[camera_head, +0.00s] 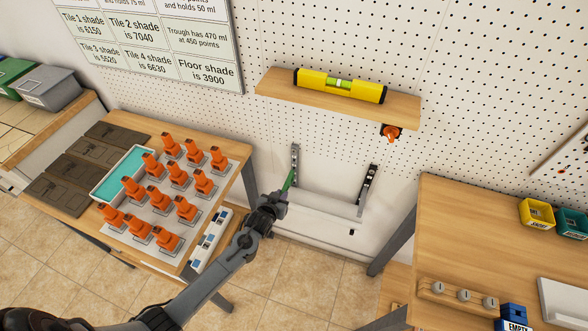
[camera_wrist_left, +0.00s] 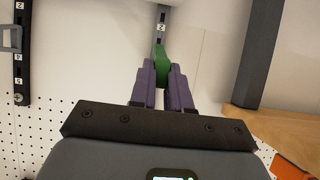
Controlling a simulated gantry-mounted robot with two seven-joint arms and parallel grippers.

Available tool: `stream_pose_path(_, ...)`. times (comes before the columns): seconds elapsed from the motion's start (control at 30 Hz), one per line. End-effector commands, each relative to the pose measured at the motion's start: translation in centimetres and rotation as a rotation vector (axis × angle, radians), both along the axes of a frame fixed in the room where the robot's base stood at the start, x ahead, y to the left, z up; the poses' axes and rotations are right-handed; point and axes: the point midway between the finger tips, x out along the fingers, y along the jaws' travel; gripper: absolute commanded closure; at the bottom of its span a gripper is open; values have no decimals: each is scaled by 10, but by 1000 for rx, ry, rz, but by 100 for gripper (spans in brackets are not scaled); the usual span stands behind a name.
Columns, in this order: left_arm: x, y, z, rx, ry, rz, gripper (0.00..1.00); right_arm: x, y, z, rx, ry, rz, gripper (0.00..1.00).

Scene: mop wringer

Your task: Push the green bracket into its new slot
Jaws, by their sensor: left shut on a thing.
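The green bracket (camera_head: 289,179) is a small green piece at the lower part of the left black slotted rail (camera_head: 295,157) on the wall. In the left wrist view the green bracket (camera_wrist_left: 161,64) points at a black rail (camera_wrist_left: 160,28) marked 2. I cannot tell whether it touches the rail or sits in a slot. My left gripper (camera_head: 279,202) is shut on the bracket, its purple fingers (camera_wrist_left: 166,88) around its near end. A second numbered rail (camera_head: 368,182) stands to the right; in the wrist view a rail (camera_wrist_left: 20,60) shows at the left. My right gripper is not in view.
A wooden shelf (camera_head: 350,106) with a yellow level (camera_head: 340,85) is above the rails. An orange knob (camera_head: 391,133) hangs below it. Workbenches flank the rails: one with several orange pieces (camera_head: 163,197) at left, another (camera_head: 475,225) at right.

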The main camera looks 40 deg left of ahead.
Motion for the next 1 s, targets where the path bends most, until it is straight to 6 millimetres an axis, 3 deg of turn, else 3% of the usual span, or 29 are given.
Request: stream_pose_path(1.0,16,5,1,1,-2,0,100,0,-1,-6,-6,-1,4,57)
